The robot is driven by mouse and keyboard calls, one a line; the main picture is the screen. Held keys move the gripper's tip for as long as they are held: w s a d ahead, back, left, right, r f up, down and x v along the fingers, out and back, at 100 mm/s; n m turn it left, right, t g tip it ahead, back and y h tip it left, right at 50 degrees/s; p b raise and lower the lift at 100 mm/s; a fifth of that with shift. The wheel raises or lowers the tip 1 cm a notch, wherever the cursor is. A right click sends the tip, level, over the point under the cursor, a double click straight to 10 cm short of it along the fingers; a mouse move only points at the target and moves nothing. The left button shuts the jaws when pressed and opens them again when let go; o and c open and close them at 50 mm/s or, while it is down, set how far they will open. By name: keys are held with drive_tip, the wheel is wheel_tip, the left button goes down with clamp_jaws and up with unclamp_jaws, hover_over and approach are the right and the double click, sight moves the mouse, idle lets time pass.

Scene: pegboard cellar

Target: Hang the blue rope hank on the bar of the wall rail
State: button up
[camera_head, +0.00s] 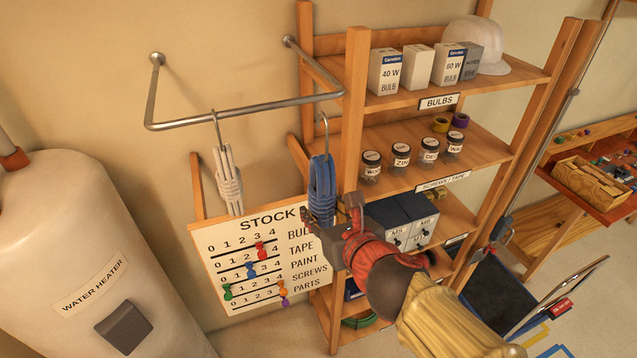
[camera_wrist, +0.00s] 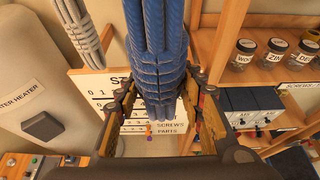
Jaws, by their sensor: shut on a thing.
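The blue rope hank (camera_head: 321,188) hangs upright with a metal hook (camera_head: 322,122) at its top. My gripper (camera_head: 326,224) is shut on the hank's lower part; the wrist view shows the blue coils (camera_wrist: 157,70) between the two fingers (camera_wrist: 158,103). The wall rail (camera_head: 240,109) is a grey metal bar bent out from the wall. The blue hank's hook shows just below the right end of the front bar in the head view, with a small gap in the picture; its depth relative to the bar is unclear. The hook is out of the wrist view.
A white rope hank (camera_head: 228,182) hangs by its hook on the front bar, left of the blue one. A wooden shelf unit (camera_head: 356,110) stands close on the right. A stock board (camera_head: 215,262) is below, and a water heater (camera_head: 80,255) stands at left.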

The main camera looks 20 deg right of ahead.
drive_tip(key=shift+r, duration=0.3)
drive_tip(key=shift+w+f+b, duration=0.15)
drive_tip(key=shift+w+b, duration=0.35)
drive_tip(key=shift+w, duration=0.15)
drive_tip(key=r+b+x, duration=0.2)
drive_tip(key=b+x, duration=0.6)
drive_tip(key=x, duration=0.6)
drive_tip(key=shift+x, duration=0.75)
drive_tip(key=shift+d+r, duration=0.1)
drive_tip(key=shift+d, duration=0.05)
drive_tip(key=o, duration=1.4)
drive_tip(key=shift+o, duration=0.2)
